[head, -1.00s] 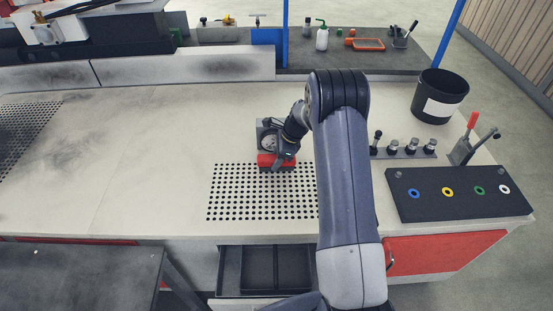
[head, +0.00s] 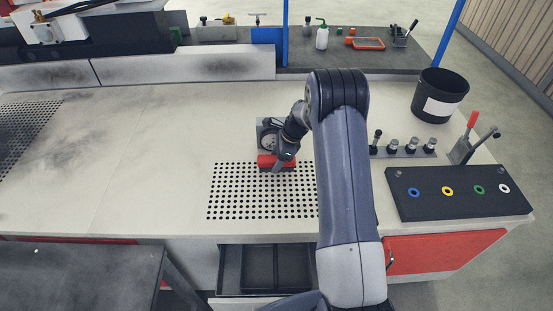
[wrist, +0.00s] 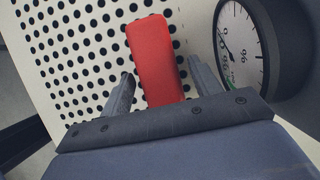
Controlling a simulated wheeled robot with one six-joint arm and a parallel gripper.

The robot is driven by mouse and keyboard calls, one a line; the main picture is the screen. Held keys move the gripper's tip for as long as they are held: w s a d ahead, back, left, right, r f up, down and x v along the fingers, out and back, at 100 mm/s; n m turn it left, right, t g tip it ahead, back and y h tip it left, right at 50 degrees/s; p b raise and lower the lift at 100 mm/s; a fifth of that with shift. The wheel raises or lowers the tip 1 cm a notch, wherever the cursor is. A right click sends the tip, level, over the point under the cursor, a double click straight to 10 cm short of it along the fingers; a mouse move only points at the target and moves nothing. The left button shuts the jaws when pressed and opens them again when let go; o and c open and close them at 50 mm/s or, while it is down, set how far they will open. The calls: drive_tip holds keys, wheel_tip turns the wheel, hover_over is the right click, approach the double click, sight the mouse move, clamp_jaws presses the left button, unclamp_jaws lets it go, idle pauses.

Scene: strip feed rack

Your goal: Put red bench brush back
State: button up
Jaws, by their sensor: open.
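The red bench brush (head: 267,161) lies at the back edge of the perforated area of the bench, partly covered by my gripper (head: 283,164) in the head view. In the wrist view only a smooth red block-shaped part of the brush (wrist: 154,45) shows; no bristles are visible. My gripper (wrist: 160,70) is open, with one finger on each side of the brush's near end. Gaps show between the fingers and the red surface. Whether either finger touches it lower down is hidden.
A round dial gauge (wrist: 240,45) stands close to the right finger, just behind the brush. A black bin (head: 430,112), a row of knobs (head: 410,150) and a dark panel with coloured rings (head: 440,206) are at the right. An open drawer (head: 232,272) is below. The bench's left is clear.

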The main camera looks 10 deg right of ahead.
drive_tip(key=b+v, duration=0.1)
drive_tip(key=v, duration=1.1)
drive_tip(key=shift+a, duration=0.1)
drive_tip(key=shift+c, duration=0.6)
